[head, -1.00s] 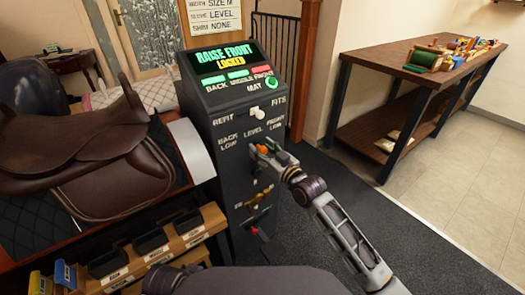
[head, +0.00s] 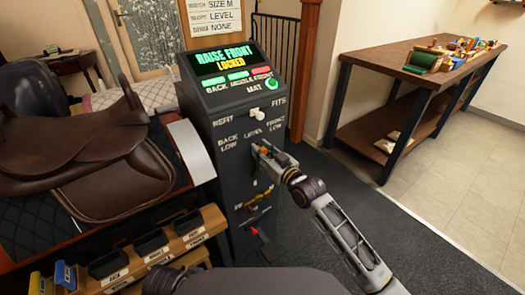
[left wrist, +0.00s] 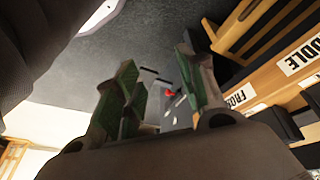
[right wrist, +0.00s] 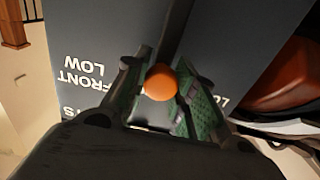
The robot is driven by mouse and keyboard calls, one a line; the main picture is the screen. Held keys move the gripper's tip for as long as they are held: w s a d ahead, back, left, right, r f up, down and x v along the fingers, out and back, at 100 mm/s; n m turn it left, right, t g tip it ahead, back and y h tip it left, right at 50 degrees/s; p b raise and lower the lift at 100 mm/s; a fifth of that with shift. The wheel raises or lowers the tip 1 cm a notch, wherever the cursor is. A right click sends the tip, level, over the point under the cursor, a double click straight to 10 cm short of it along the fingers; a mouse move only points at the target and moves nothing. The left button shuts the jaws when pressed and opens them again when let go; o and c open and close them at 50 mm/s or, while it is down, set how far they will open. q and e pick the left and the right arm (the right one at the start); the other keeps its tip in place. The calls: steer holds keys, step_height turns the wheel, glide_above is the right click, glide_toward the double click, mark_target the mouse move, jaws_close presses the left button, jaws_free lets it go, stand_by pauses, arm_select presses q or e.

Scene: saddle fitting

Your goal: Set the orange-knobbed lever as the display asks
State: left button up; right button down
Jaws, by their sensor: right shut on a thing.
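The grey console's display (head: 224,58) reads RAISE FRONT in green and LOCKED in yellow. The orange-knobbed lever (right wrist: 160,82) sits between the fingers of my right gripper (right wrist: 161,98) in the right wrist view. My right gripper (head: 264,150) is shut on the orange knob, below the labels BACK LOW, LEVEL and FRONT LOW. In the head view the knob is mostly hidden by the fingers. My left gripper (left wrist: 158,100) is open and empty in the left wrist view, over the dark floor; it does not show in the head view.
A white lever (head: 256,113) stands between REFIT and FITS. A yellow-brown handle (head: 259,198) and a red knob (head: 254,231) are lower on the console. The brown saddle (head: 90,150) is at left, above labelled bins (head: 150,240). Dark floor at right is clear.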

steer(key=shift+s+a, duration=0.1)
steer(key=shift+s+a+n+p, duration=0.2)
steer(key=shift+a+n+p, duration=0.15)
steer(key=shift+p, duration=0.3)
steer(key=shift+s+a+f+n+p, duration=0.1)
steer(key=shift+s+a+n+p, duration=0.35)
steer(key=shift+a+n+p, duration=0.3)
steer(key=shift+s+a+f+n+p, duration=0.2)
steer(key=shift+s+a+n+p, duration=0.25)
steer(key=shift+p, duration=0.25)
steer(key=shift+s+a+f+n+p, duration=0.15)
steer(key=shift+s+a+n+p, duration=0.15)
steer(key=shift+a+n+p, duration=0.25)
arm_select(q)
step_height(320, 180, down, 10)
steer(key=s+a+g, duration=0.1)
steer(key=a, duration=0.1)
steer(key=shift+r+g+y+p, duration=0.15)
steer(key=shift+g+y+p, duration=0.15)
steer(key=shift+y+p, duration=0.15)
arm_select(e)
steer(key=shift+s+a+f+n, duration=0.3)
steer(key=shift+a+f+n, duration=0.05)
steer(key=shift+n, duration=0.15)
arm_select(q)
steer(key=shift+s, duration=0.1)
